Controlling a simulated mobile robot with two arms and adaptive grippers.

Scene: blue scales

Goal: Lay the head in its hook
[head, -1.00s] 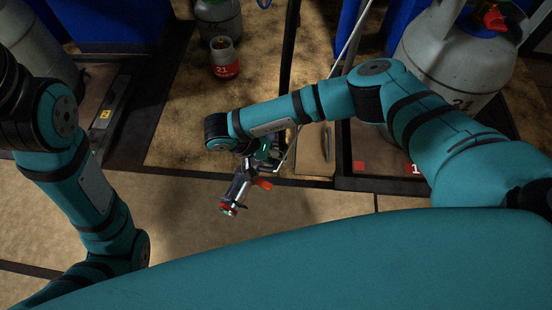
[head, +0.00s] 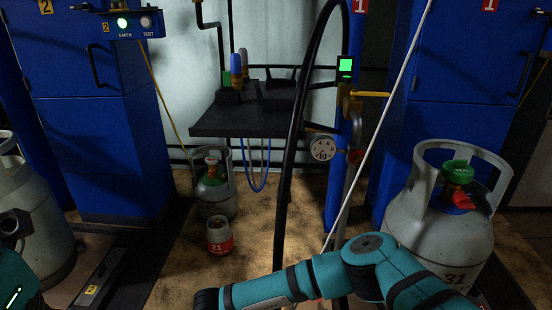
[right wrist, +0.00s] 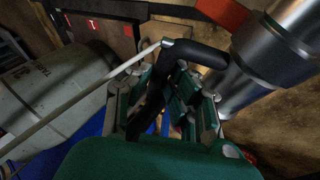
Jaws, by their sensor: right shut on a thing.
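The right wrist view shows my right gripper (right wrist: 163,100) shut around the black handle (right wrist: 157,92) of the filling head. The head's silver metal body (right wrist: 272,60) lies to the right of the fingers, with an orange-red lever (right wrist: 224,10) above it. A thin pale line (right wrist: 85,98) runs up to the bend of the handle. My left gripper is out of view. I cannot make out the hook for certain around the blue post (head: 334,190).
The post carries a green screen (head: 346,66), a yellow lever (head: 371,94) and a gauge (head: 322,148). A black hose (head: 285,180) and pale line (head: 378,135) hang before it. A large cylinder (head: 440,240) stands right; smaller cylinders (head: 217,200) stand left. A dark shelf (head: 220,122) is behind.

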